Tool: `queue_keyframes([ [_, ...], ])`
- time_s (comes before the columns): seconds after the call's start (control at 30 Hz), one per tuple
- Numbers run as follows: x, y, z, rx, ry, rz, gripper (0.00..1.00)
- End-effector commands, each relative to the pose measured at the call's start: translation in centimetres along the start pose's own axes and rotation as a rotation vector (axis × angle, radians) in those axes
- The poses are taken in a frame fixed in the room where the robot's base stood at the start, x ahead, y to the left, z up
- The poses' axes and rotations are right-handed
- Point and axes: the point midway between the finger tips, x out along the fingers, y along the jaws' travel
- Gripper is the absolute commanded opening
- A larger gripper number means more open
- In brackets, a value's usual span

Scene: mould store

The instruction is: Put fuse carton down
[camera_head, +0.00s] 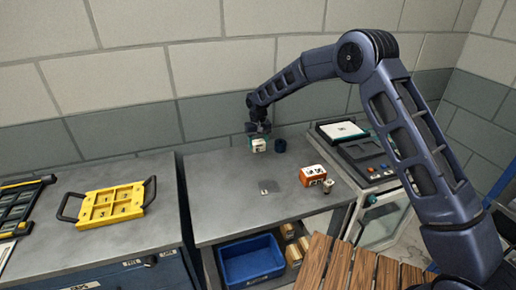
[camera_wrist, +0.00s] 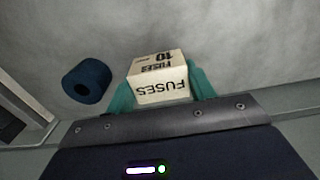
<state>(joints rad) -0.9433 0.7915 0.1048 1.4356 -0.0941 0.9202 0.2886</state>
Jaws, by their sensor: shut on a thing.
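The fuse carton (camera_wrist: 160,82) is a small cream box marked "FUSES" and "10". My gripper (camera_wrist: 163,92) is shut on it, with a teal finger on each side in the wrist view. In the head view the carton (camera_head: 259,146) is at the far part of the grey bench (camera_head: 225,218), under my gripper (camera_head: 258,138). I cannot tell whether its underside touches the bench top.
A dark blue cylinder (camera_head: 280,145) stands just right of the carton; it also shows in the wrist view (camera_wrist: 87,81). An orange-and-white box (camera_head: 313,177) and a small metal part (camera_head: 328,186) are nearer the right edge. A panel device (camera_head: 357,150) stands right. The bench's left part is clear.

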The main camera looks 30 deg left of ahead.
Motion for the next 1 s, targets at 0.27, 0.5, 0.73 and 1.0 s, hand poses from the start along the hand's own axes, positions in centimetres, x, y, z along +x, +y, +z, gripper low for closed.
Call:
queue_keyframes([
  [0.27, 2.5, 0.0, 0.0, 0.0, 0.001, 0.0, 0.3],
  [0.5, 2.6, 0.0, 0.0, 0.0, 0.001, 0.0, 0.3],
  [0.73, 2.7, 0.0, 0.0, 0.0, 0.001, 0.0, 0.76],
  [1.0, 2.5, 0.0, 0.0, 0.0, 0.001, 0.0, 0.76],
])
